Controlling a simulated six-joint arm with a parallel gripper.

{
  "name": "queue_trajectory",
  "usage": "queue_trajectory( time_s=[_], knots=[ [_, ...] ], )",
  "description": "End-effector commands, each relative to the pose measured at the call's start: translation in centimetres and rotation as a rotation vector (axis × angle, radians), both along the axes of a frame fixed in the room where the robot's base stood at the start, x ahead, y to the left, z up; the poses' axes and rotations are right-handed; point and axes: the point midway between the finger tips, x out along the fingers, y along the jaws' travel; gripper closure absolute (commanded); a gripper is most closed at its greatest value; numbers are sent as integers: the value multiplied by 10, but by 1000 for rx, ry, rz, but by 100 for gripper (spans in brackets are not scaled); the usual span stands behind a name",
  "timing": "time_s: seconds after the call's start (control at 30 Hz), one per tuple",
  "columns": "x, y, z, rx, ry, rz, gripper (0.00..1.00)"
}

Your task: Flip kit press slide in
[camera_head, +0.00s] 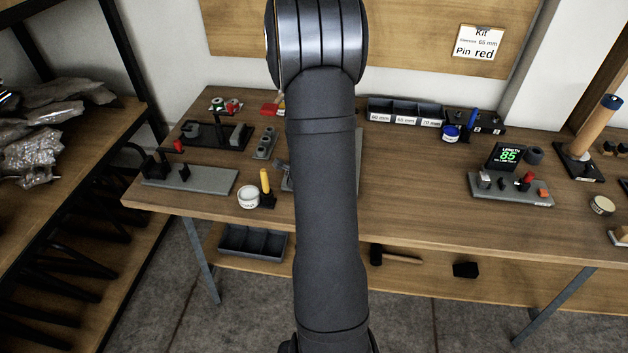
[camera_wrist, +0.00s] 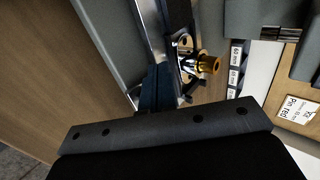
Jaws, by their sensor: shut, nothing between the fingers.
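My gripper (camera_wrist: 156,92) shows in the wrist view as dark fingers reaching up from a dark bar; they are together with nothing held. A shiny metal part (camera_wrist: 165,28) with a brass-coloured knob (camera_wrist: 207,64) is close beside the fingertips; I cannot tell whether they touch. A grey surface (camera_wrist: 108,35) lies behind it. In the head view my arm hides the gripper and most of a grey fixture (camera_head: 286,182) at the bench middle. I cannot tell which fixture is the press or see its slide clearly. A sign (camera_head: 478,43) reads Kit, 65 mm, Pin red.
The wooden bench (camera_head: 410,200) holds black fixtures (camera_head: 215,136) and a grey base (camera_head: 190,180) at left. Labelled bins (camera_head: 405,107) stand at the back. A display (camera_head: 507,156) reading 85 is on the right. The bench between arm and display is fairly clear.

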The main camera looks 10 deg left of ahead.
Motion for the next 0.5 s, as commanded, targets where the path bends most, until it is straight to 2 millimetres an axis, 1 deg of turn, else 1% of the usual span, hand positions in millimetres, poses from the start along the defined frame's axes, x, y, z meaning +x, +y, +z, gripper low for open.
queue_trajectory(
  time_s=[0.03, 0.2, 0.5],
  knots=[
    [7, 0, 0, 0, 0, -1, 100],
    [18, 0, 0, 1, 2, -1, 100],
    [20, 0, 0, 0, 2, 0, 100]
  ],
)
